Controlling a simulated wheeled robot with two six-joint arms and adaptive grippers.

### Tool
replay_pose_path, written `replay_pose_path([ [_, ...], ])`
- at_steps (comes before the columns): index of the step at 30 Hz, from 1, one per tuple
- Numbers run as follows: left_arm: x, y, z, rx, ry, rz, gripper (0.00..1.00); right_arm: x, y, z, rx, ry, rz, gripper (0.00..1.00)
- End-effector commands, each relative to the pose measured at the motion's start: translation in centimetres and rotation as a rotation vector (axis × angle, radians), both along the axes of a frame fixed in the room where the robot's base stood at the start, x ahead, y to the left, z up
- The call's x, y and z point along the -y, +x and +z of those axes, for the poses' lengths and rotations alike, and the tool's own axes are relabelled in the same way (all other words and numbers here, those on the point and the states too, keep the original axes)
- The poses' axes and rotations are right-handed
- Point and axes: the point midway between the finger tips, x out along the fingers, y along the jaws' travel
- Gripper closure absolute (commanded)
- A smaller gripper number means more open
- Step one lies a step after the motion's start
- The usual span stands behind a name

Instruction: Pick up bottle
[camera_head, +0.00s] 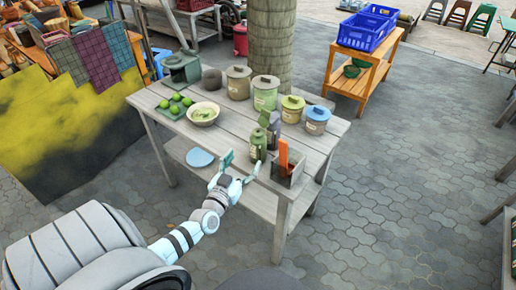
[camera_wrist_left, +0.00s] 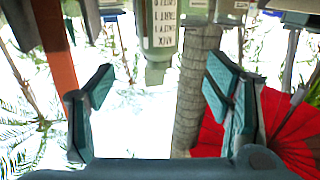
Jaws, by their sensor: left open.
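A green bottle (camera_head: 258,147) with a pale label stands upright near the front edge of a grey wooden table (camera_head: 228,139). My left gripper (camera_head: 241,166) is open just in front of it, at the table's front edge, with its fingers spread. In the left wrist view, which appears upside down, the labelled bottle (camera_wrist_left: 163,30) hangs at the top centre. It lies between the lines of the two open fingers (camera_wrist_left: 158,88) but beyond their tips. Nothing is between the fingers. My right gripper is not in view.
A box (camera_head: 287,176) with an orange item stands close right of the bottle. Several lidded jars (camera_head: 265,92) line the back. A bowl (camera_head: 203,115) and green fruits (camera_head: 176,104) are at left. A light blue plate (camera_head: 200,158) lies on the lower shelf.

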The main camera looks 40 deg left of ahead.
Motion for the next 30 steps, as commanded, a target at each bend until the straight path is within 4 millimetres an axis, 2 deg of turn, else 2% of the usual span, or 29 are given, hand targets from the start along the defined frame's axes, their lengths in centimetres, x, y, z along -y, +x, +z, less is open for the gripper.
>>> replay_pose_path([
  [1, -0.3, 1.4, -0.5, 0.003, 0.000, 0.001, 0.28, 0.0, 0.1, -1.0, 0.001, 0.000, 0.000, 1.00],
  [4, -0.9, 3.9, -0.6, 0.001, 0.001, 0.000, 0.28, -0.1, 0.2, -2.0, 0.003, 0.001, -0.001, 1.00],
  [10, -1.6, 6.4, -0.7, -0.004, -0.001, -0.001, 0.28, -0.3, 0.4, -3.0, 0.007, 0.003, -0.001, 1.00],
  [16, -2.4, 10.1, -1.2, -0.003, -0.001, -0.001, 0.28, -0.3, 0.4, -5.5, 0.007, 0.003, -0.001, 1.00],
  [19, -2.6, 11.0, -1.0, -0.004, 0.000, -0.001, 0.28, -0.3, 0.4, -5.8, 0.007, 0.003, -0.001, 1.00],
  [24, -2.6, 11.1, -0.7, -0.005, 0.000, -0.001, 0.28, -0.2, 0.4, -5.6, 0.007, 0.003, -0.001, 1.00],
  [26, -2.6, 11.1, -0.7, -0.006, 0.000, -0.001, 0.36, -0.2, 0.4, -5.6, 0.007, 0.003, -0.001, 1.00],
  [30, -2.6, 11.0, -0.7, -0.006, 0.000, -0.002, 0.59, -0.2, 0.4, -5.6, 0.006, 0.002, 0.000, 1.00],
])
